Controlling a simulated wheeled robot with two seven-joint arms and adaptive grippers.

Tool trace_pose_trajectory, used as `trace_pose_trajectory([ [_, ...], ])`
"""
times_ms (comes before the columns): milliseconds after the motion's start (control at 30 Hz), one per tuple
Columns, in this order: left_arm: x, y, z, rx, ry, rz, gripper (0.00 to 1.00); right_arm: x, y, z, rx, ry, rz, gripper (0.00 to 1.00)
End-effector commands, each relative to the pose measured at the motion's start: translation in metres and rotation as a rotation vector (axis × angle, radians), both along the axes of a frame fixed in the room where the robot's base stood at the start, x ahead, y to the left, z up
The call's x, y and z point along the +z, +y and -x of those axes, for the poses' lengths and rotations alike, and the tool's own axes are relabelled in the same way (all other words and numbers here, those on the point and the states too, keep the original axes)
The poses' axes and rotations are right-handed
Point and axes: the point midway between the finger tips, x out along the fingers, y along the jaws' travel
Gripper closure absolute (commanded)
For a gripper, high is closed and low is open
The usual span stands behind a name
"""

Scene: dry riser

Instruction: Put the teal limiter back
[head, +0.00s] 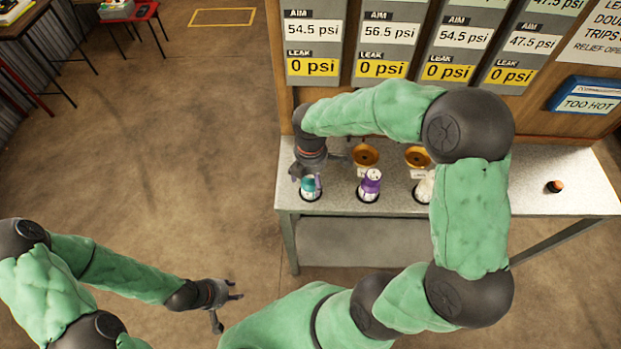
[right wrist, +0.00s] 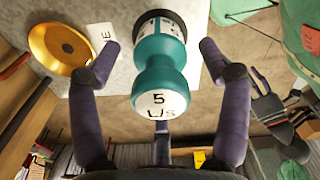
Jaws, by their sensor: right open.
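The teal limiter (head: 309,187) stands at the left end of the grey bench, in a dark ring. In the right wrist view the teal limiter (right wrist: 160,60) is between the spread fingers, its white cap marked "5" facing the camera. My right gripper (head: 318,172) is open just above and around the limiter; in the right wrist view its fingertips (right wrist: 160,63) show gaps to either side of it. My left gripper (head: 226,304) is open and empty, low over the floor, away from the bench.
A purple limiter (head: 370,185) and a white one (head: 425,188), partly hidden by my right arm, stand to the right. Brass cups (head: 366,156) sit behind them. A small dark and orange object (head: 554,186) lies at the bench's right. Gauge panels (head: 389,40) rise behind; a blue "TOO HOT" bin (head: 588,95) hangs there.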

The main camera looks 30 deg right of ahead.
Motion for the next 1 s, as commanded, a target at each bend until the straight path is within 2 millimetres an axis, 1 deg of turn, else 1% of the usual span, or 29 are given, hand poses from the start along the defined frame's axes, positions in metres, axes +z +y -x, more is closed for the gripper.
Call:
trace_pose_trajectory([
  [33,0.005,0.0,0.0,0.0,0.0,0.0,0.6,0.013,0.0,-0.001,0.0,-0.004,0.0,0.23],
  [300,0.021,0.0,0.0,0.0,0.0,0.0,0.6,0.067,0.0,-0.001,0.0,-0.003,0.001,0.23],
  [400,0.025,0.0,0.0,0.0,0.0,0.0,0.6,0.084,0.0,-0.001,0.0,-0.003,0.0,0.23],
  [500,0.028,0.0,0.0,0.0,0.0,0.0,0.6,0.096,0.0,-0.001,0.0,-0.002,0.0,0.23],
  [600,0.03,0.0,0.0,0.0,0.0,0.0,0.6,0.103,0.0,0.0,0.0,-0.001,0.0,0.23],
  [700,0.03,0.0,0.0,0.0,0.0,0.0,0.6,0.107,0.0,0.0,0.0,0.0,0.0,0.23],
  [1000,0.03,0.0,0.0,0.0,0.0,0.0,0.6,0.107,0.0,0.0,0.0,0.0,0.001,0.23],
])
